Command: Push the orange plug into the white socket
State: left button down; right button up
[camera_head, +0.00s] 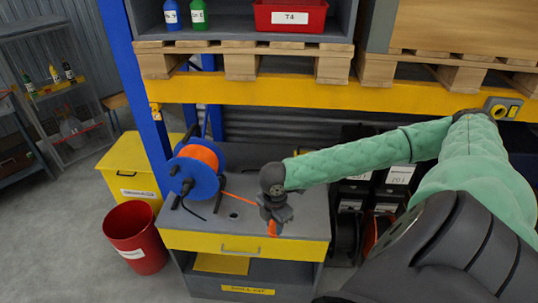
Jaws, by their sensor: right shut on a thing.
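My right gripper (274,214) points down above the grey top of the workbench, near its front right part. It is shut on the orange plug (272,229), and only a small orange piece shows below the fingers. An orange cord (238,197) runs from the plug's side to the blue reel (187,174). I cannot make out a white socket for certain. My left gripper is not in view.
The workbench (210,221) has a yellow drawer and a small round fitting in its top. A red bin (135,237) and a yellow cabinet (133,172) stand left. A yellow beam (300,92) with pallets and a red crate (290,15) spans above my right arm.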

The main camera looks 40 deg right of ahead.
jog(key=s+d+r+p, duration=0.2)
jog(key=s+d+r, duration=0.1)
jog(key=s+d, duration=0.7)
jog(key=shift+s+d+r, duration=0.15)
jog(key=shift+s+d, duration=0.05)
jog(key=shift+d, duration=0.1)
dwell(1.5)
jog(key=shift+s+d, duration=0.1)
jog(key=s+d+r, duration=0.4)
jog(key=s+d, duration=0.9)
jog(key=shift+s+d, duration=0.25)
jog(key=shift+d, duration=0.1)
dwell(2.3)
jog(key=shift+r, duration=0.15)
